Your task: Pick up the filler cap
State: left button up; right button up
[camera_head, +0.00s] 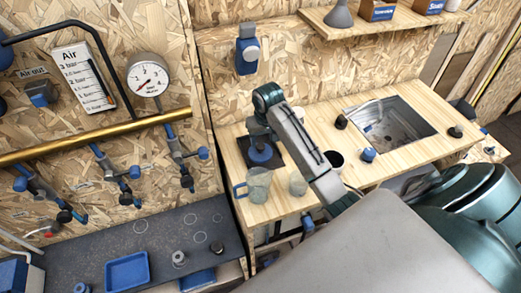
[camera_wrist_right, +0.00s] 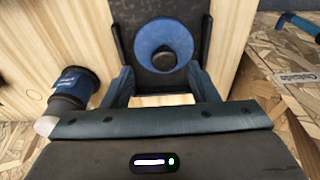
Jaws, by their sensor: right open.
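The filler cap appears to be the blue disc with a dark round knob (camera_wrist_right: 163,52) in the right wrist view. It lies on a dark plate or tray on the wooden bench. In the head view the blue disc (camera_head: 260,156) sits on the dark square plate, partly covered by my gripper. My right gripper (camera_head: 259,138) points down over the plate. In the wrist view its two fingers (camera_wrist_right: 160,84) are apart, with nothing between them, and the cap shows beyond them. Whether the fingertips touch anything cannot be told. My left gripper is not in view.
A glass jug (camera_head: 258,184) with a blue handle and a small cup (camera_head: 298,183) stand close in front of the plate. A sink (camera_head: 400,122) is to the right. A blue-topped knob (camera_head: 368,155) stands by it. A chipboard wall rises behind.

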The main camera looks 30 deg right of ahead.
aim_at(261, 146)
jog(key=f+p, duration=0.1)
jog(key=w+f+p, duration=0.1)
jog(key=f, duration=0.1)
jog(key=shift+w+a+f, duration=0.1)
jog(key=shift+a+f, duration=0.1)
jog(key=shift+f, duration=0.7)
jog(key=c, duration=1)
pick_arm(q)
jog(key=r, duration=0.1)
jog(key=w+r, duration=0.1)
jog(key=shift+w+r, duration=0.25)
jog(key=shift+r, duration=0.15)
